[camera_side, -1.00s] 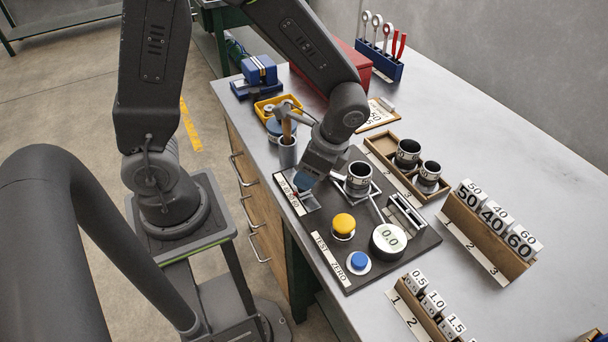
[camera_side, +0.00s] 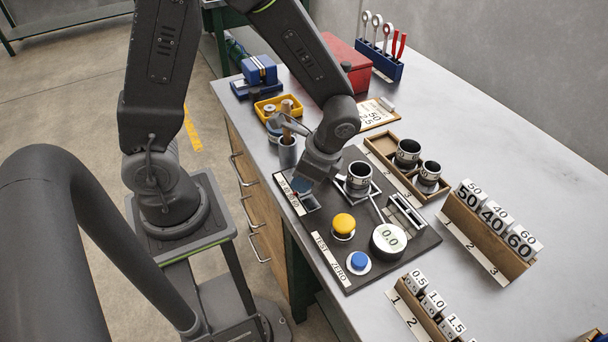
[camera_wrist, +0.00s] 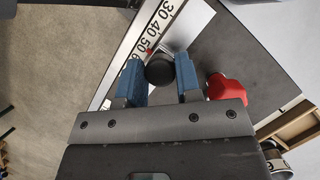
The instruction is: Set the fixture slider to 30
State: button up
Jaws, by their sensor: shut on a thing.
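The fixture (camera_side: 405,262) is a dark plate on the bench, with a slider scale (camera_wrist: 156,28) along its left edge. The wrist view shows the scale's 30, 40, 50 and part of a 6. The black slider knob (camera_wrist: 160,69) sits between the blue fingers of my gripper (camera_wrist: 160,82), which is shut on it. A small red pointer (camera_wrist: 150,51) shows beside the scale near the 50; its exact reading is unclear. In the side view my gripper (camera_side: 302,187) is low over the slider, and its fingers hide the knob.
A red knob (camera_wrist: 228,87) stands just right of my fingers. The plate also carries a ring-shaped cup (camera_side: 358,180), a yellow button (camera_side: 343,224), a blue button (camera_side: 359,261) and a dial reading 0.0 (camera_side: 389,239).

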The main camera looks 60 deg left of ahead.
aim_at(286, 175)
grip_shut()
jog(key=shift+a, duration=2.45)
jog(key=o, duration=0.8)
grip_release()
jog(key=v, duration=1.4)
